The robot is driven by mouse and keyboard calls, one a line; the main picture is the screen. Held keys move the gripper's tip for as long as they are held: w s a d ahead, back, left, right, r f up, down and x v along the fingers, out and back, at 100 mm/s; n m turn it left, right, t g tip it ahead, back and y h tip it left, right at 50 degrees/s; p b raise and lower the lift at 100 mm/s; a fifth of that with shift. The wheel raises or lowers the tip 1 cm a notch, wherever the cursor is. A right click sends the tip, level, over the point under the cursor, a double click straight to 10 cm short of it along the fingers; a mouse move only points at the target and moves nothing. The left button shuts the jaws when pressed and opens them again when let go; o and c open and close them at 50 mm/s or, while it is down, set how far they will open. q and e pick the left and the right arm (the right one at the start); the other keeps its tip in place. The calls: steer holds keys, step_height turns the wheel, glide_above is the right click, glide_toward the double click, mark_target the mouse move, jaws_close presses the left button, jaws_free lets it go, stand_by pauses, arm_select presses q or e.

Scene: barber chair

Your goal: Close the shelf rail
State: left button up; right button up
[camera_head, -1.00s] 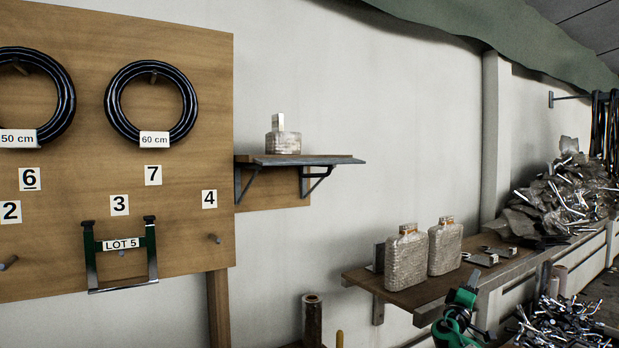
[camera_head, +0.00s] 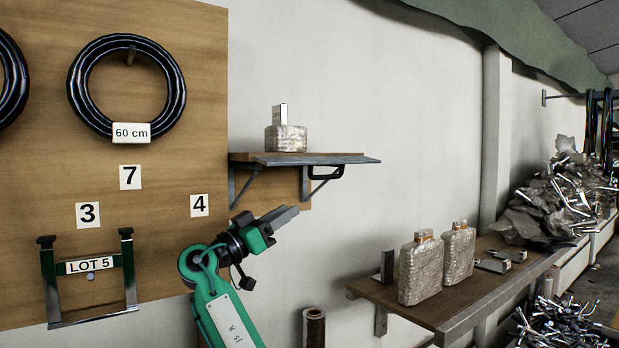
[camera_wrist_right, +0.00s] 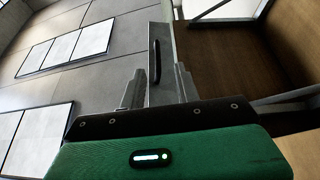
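The wall shelf (camera_head: 265,155) has a brown top and a grey metal rail (camera_head: 345,160) along its edge. A dark handle (camera_head: 328,173) shows under the shelf's right part. In the right wrist view the rail is a grey metal plate (camera_wrist_right: 160,30) with the black handle (camera_wrist_right: 154,62) on it. My right gripper (camera_head: 288,215) is below the shelf in the head view, apart from the handle. In the right wrist view its two fingers (camera_wrist_right: 158,88) are spread, with the plate and handle showing between and beyond them. My left gripper is not in view.
A stone-textured bottle (camera_head: 286,139) stands on the shelf. A wooden board (camera_head: 200,120) with a hose coil (camera_head: 75,85) and a LOT 5 rack (camera_head: 90,266) is at left. A lower bench (camera_head: 440,310) holds two bottles (camera_head: 421,268). Bare wall lies right of the shelf.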

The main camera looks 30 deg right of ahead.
mark_target(320, 177)
steer(key=shift+m, duration=0.5)
steer(key=d+r+p, duration=0.2)
steer(key=d+r, duration=0.1)
steer(key=d, duration=0.1)
steer(key=d+r+p, duration=0.2)
steer(key=d+r, duration=0.2)
steer(key=shift+w+d+r, duration=0.15)
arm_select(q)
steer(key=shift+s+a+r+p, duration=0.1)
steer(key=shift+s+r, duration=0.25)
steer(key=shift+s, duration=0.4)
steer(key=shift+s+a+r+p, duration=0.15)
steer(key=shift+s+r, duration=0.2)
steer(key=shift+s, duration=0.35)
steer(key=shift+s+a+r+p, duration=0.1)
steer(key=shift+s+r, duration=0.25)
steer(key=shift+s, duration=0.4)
arm_select(e)
steer(key=shift+d+r, duration=0.15)
steer(key=shift+d, duration=0.5)
steer(key=shift+c, duration=0.4)
jaws_close()
